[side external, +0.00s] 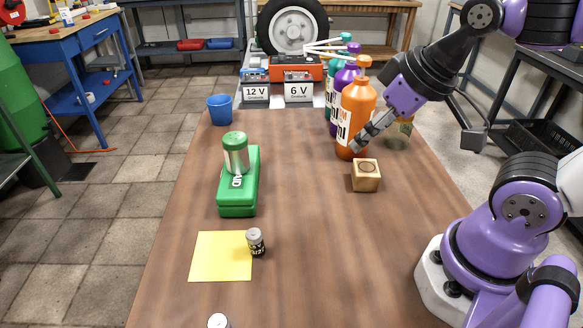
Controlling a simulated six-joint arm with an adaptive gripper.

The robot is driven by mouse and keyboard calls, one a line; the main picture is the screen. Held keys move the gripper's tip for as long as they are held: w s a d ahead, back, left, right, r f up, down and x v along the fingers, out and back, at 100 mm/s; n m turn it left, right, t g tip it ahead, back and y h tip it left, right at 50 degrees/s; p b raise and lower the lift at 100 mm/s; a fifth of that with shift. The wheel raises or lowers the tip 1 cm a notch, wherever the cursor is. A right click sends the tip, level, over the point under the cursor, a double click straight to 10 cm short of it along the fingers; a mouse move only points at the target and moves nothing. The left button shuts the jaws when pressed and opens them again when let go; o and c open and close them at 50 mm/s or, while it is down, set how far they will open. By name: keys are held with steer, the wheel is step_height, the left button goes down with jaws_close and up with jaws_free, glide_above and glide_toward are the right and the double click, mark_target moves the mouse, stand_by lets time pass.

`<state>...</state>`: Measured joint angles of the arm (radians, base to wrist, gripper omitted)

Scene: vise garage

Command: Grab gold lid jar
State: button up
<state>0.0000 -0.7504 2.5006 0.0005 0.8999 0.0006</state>
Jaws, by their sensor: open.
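A small clear jar with a gold-toned lid (406,127) stands on the right side of the table, behind my gripper. It is partly hidden by the gripper, so its full shape does not show. My gripper (368,137) is open and tilted down to the left. Its fingers are in front of the jar and close to the right side of the orange pump bottle (357,108). I cannot tell whether the fingers touch the bottle. I see nothing held in the fingers.
Purple (345,76) and green pump bottles (331,88) stand behind the orange one. A wooden cube (366,180) sits in front. A green box (238,192) carries a can (236,155). A blue cup (220,108), yellow sheet (217,257) and small canister (256,242) lie left. The table's centre is clear.

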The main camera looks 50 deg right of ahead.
stand_by(0.3)
steer(key=o, duration=0.7)
